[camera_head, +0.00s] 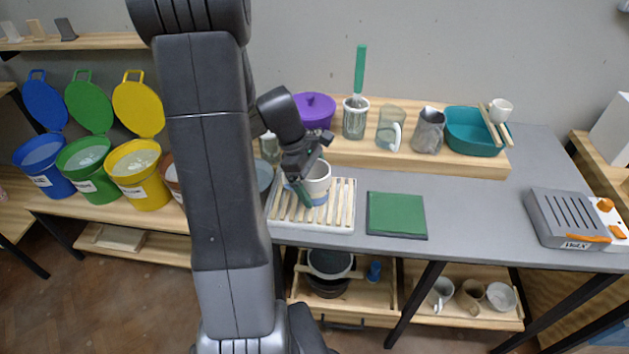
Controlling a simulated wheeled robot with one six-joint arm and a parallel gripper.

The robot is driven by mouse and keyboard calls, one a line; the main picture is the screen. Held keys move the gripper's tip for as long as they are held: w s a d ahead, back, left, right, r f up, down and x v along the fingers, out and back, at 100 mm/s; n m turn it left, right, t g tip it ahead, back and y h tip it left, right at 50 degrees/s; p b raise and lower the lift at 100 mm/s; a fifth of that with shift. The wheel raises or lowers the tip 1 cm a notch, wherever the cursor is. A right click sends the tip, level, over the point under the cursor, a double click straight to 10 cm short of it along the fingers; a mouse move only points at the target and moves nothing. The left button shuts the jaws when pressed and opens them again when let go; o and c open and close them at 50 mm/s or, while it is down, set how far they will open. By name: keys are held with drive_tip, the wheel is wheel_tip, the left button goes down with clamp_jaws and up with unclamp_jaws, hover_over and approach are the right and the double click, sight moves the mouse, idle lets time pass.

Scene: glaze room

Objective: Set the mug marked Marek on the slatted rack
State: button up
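A white mug with a blue lower band (319,184) is upright at the slatted rack (342,217). I cannot tell whether its base touches the slats or is slightly above them. No name can be read on it from here. My gripper (312,172) is at the mug, coming from the upper left. One greenish finger lies in front of the mug's left side, and the other part reaches behind its rim. Whether the fingers press on the mug cannot be made out. My arm hides part of the bench left of the rack.
A green mat (396,215) lies right of the rack. A grey slotted device (568,220) stands far right. Lidded buckets (137,170) stand left.

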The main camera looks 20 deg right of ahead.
drive_tip(key=p+v, duration=0.1)
drive_tip(key=v, duration=1.1)
drive_tip(key=shift+r, duration=0.2)
drive_tip(key=shift+s+d+f, duration=0.1)
drive_tip(key=shift+f, duration=0.05)
idle(1.1)
